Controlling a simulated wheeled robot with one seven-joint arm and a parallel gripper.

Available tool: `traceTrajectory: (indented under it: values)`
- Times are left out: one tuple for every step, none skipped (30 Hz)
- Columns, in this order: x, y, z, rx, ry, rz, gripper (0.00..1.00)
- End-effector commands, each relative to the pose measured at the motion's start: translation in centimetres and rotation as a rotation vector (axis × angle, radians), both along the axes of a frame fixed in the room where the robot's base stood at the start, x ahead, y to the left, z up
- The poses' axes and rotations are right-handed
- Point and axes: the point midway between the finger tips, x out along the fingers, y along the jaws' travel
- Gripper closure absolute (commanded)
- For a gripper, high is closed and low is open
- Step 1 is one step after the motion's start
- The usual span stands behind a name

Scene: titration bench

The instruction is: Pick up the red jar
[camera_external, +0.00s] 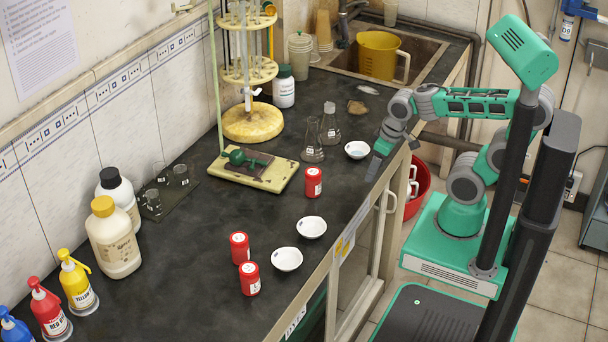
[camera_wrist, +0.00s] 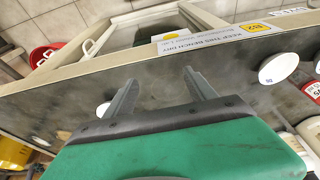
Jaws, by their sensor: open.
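Three red jars with white labels stand upright on the dark bench in the external view: one in the middle (camera_external: 314,184), and two nearer the front, one behind (camera_external: 239,249) the other (camera_external: 249,281). In the wrist view part of a red jar (camera_wrist: 313,92) shows at the right edge, cut off; I cannot tell which one it is. My gripper (camera_external: 374,168) is over the bench's right edge, to the right of the middle jar and apart from it. In the wrist view its two fingers (camera_wrist: 164,92) are spread, with nothing between them.
White dishes stand on the bench: one (camera_external: 357,149) near my gripper, two more (camera_external: 312,227) (camera_external: 287,259) by the front jars. A yellow jug (camera_external: 380,56) sits at the sink.

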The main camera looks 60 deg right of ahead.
Motion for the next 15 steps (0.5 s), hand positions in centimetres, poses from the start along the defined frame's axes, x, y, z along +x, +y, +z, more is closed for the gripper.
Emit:
traceTrajectory:
  values:
    - [0.0,0.0,0.0,0.0,0.0,0.0,0.35]
    - [0.0,0.0,0.0,0.0,0.0,0.0,0.35]
    - [0.0,0.0,0.0,0.0,0.0,0.0,0.35]
    - [0.0,0.0,0.0,0.0,0.0,0.0,0.32]
    - [0.0,0.0,0.0,0.0,0.0,0.0,0.3]
    - [0.0,0.0,0.0,0.0,0.0,0.0,0.3]
    - [0.0,0.0,0.0,0.0,0.0,0.0,0.3]
    - [0.0,0.0,0.0,0.0,0.0,0.0,0.3]
    - [0.0,0.0,0.0,0.0,0.0,0.0,0.3]
    - [0.0,0.0,0.0,0.0,0.0,0.0,0.3]
    - [0.0,0.0,0.0,0.0,0.0,0.0,0.3]
    - [0.1,0.1,0.1,0.001,0.001,-0.002,0.3]
    - [0.3,0.2,0.3,0.003,0.002,-0.004,0.3]
    - [0.7,0.4,0.6,0.006,0.005,-0.009,0.3]
    - [1.5,1.0,1.3,0.014,0.01,-0.022,0.3]
